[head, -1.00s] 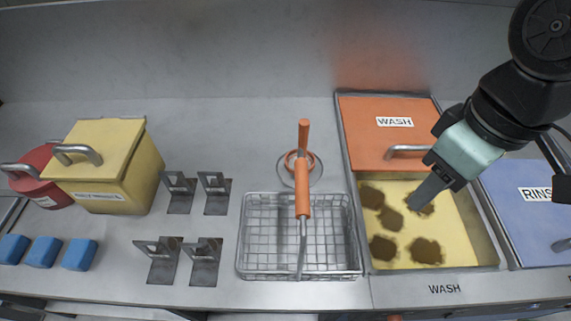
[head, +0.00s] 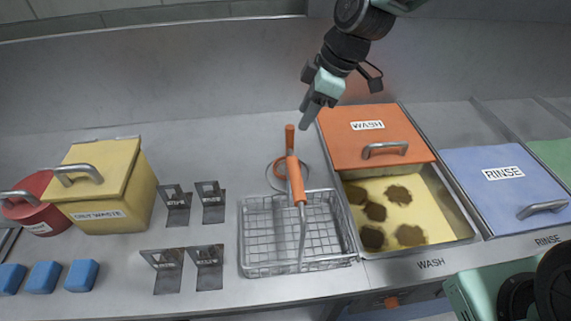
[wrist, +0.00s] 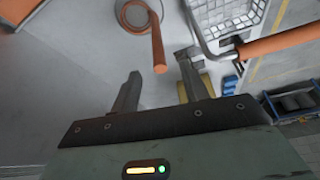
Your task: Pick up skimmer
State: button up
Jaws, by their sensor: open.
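The skimmer has a round wire head (head: 278,172) and an upright orange handle (head: 289,139). It stands on the counter just behind the wire basket. My gripper (head: 305,122) hangs close to the handle's upper end, a little to its right in the head view. In the wrist view the skimmer's head (wrist: 136,14) is at the top, and its handle (wrist: 157,45) points toward the gap between the open fingers (wrist: 158,68). The jaws are empty. I cannot tell the exact distance to the handle.
The wire basket (head: 262,235) with its own orange handle (head: 296,182) stands right in front of the skimmer. The orange wash lid (head: 345,148) is to the right. Metal holders (head: 210,205) and a yellow waste bin (head: 128,205) are left. The counter behind the holders is clear.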

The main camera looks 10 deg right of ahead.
aim_at(287, 142)
jog(key=p+x, duration=0.3)
jog(key=x, duration=0.6)
jog(key=shift+w+a, duration=0.15)
jog(key=shift+a+f, duration=0.15)
jog(key=shift+f, duration=0.45)
grip_shut()
